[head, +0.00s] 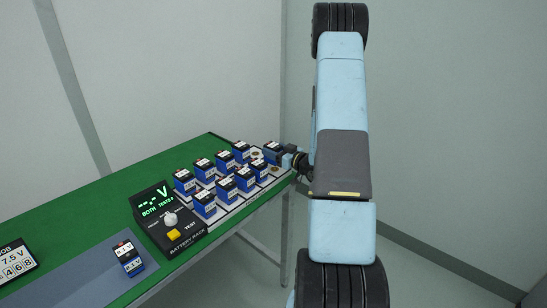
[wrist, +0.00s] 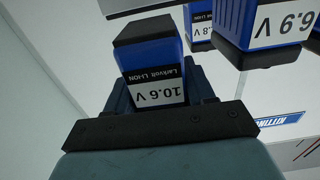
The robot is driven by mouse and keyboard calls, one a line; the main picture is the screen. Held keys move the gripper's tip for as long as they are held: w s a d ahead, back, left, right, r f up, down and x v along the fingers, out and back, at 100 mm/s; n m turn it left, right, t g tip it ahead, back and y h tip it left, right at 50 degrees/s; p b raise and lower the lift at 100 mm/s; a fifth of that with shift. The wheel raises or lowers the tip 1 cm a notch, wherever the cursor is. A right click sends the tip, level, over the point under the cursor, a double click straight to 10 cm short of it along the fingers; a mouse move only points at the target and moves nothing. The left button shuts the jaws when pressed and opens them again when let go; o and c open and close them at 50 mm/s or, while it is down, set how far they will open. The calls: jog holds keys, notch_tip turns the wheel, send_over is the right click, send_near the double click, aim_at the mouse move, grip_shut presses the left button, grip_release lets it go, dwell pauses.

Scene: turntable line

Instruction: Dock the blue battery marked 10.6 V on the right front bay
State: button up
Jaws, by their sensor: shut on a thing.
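The blue battery marked 10.6 V (wrist: 153,72) is held between the dark fingers of my gripper (wrist: 160,98) in the wrist view. Its label reads upside down there, and its black end points away from the palm. In the head view my gripper (head: 289,158) is at the right end of the battery board, and the held battery (head: 271,152) shows beside it. The white board of bays (head: 229,211) carries two rows of blue batteries. A bare bay with a round gold spot (head: 275,169) shows at its right end. I cannot tell whether the held battery touches the board.
Several batteries stand close to the left of my gripper; one marked 6.9 V (wrist: 281,28) is near in the wrist view. A black tester (head: 166,218) with a yellow button stands on the green table (head: 90,210).

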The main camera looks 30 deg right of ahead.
jog(key=shift+d+f, duration=0.15)
jog(key=shift+d, duration=0.1)
jog(key=shift+w+d+f, duration=0.1)
jog(key=shift+w+f, duration=0.05)
jog(key=shift+f, duration=1.45)
jog(key=shift+f, duration=0.1)
jog(key=o, duration=1.3)
